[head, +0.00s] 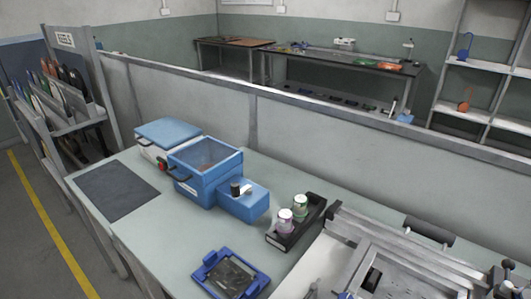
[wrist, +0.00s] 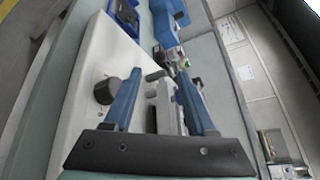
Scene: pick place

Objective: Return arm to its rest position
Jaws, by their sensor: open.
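My gripper (wrist: 160,76) shows in the wrist view, with two blue fingers standing apart on a dark bracket. Nothing is held between them. Behind the fingers are a pale machine plate (wrist: 88,60) with a dark knob (wrist: 105,91) and a grey metal part. I cannot tell from this view how far the fingers are from these parts. I cannot make out my arm or gripper in the head view.
In the head view, the bench (head: 150,225) holds a blue open box (head: 205,178), a blue-lidded container (head: 168,131), a black tray (head: 290,238) with two cans, a blue frame (head: 230,275) and a metal machine (head: 400,262). A low partition (head: 320,140) runs behind.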

